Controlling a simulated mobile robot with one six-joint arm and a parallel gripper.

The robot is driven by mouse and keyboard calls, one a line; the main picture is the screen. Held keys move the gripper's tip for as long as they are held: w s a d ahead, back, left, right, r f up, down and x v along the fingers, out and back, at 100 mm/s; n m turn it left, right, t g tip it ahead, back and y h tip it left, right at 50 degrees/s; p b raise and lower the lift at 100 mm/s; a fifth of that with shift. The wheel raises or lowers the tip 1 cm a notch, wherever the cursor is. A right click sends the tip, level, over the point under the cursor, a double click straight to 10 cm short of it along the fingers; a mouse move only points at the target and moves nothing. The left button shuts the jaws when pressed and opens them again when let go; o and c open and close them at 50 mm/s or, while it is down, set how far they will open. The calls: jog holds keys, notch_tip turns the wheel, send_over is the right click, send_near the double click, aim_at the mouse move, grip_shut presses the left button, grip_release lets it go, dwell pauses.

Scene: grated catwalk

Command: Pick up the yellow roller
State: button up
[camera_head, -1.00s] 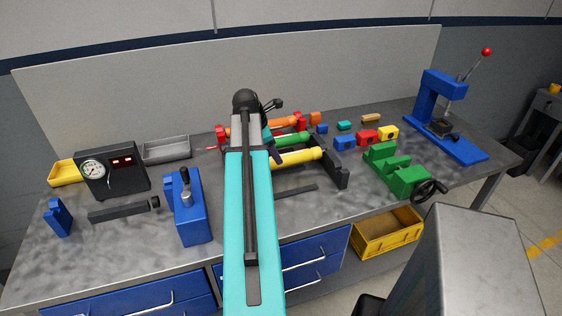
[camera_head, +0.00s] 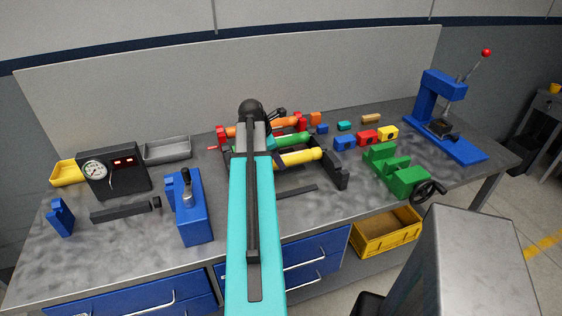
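The yellow roller (camera_head: 299,158) lies across a dark rack (camera_head: 341,176) on the workbench, in front of a green roller (camera_head: 290,140) and an orange roller (camera_head: 285,122). Its left part is hidden behind my turquoise arm. My gripper (camera_head: 277,116) shows only in small part past the dark joint at the arm's far end, near the green and orange rollers. Its fingers are mostly hidden, so I cannot tell whether they are open or shut, or whether they touch a roller.
Right of the rack stand small coloured blocks (camera_head: 367,138), a green vise (camera_head: 396,172) and a blue press (camera_head: 446,117). Left are a blue fixture (camera_head: 190,207), a dark gauge box (camera_head: 114,174) and a grey tray (camera_head: 167,150). The front bench top is partly clear.

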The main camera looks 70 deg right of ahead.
jog(key=shift+p+x, duration=0.4)
jog(key=shift+x, duration=1.1)
grip_shut()
